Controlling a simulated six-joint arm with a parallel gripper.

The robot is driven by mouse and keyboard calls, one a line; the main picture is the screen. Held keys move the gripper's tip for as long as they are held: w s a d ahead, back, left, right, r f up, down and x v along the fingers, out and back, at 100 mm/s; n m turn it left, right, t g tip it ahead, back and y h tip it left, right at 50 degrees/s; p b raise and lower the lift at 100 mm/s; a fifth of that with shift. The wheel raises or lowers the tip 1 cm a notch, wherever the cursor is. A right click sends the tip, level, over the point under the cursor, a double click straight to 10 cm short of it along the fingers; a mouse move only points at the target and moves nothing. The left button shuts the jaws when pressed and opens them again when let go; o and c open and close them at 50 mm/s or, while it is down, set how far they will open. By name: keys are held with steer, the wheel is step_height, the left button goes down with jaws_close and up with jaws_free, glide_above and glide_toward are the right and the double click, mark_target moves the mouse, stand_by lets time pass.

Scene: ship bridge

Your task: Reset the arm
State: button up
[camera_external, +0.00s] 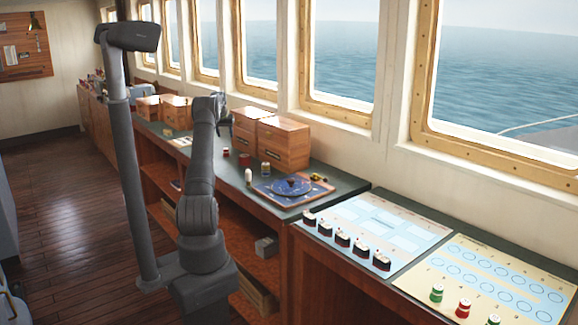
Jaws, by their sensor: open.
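My gripper (223,112) is raised above the long counter, at the far end of my upright grey arm. It is small in the view and partly hidden behind the arm's top link. It is open, and I see nothing held in it.
A blue round chart (292,186) lies on the counter (340,195), with small jars near it. Several dark ship-like pieces (343,238) stand on a light blue board (375,222). Green and red spools (463,307) stand on a yellow board (490,270). Windows line the wall.

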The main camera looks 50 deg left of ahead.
step_height(320, 180, up, 13)
steer(key=w+d+m, duration=0.1)
steer(key=w+d, duration=0.6)
steer(key=d, duration=0.2)
steer(key=w+d+r+m+h, duration=0.1)
steer(key=w+d+m, duration=0.1)
steer(key=w+d, duration=0.5)
steer(key=w+d+m+t, duration=0.1)
steer(key=w+d, duration=0.6)
steer(key=d, duration=0.5)
steer(key=shift+w+r+m, duration=0.25)
steer(key=shift+r+m, duration=0.05)
steer(key=shift+w+d+h, duration=0.2)
steer(key=shift+d+h, duration=0.1)
steer(key=shift+d, duration=0.2)
steer(key=shift+o, duration=0.6)
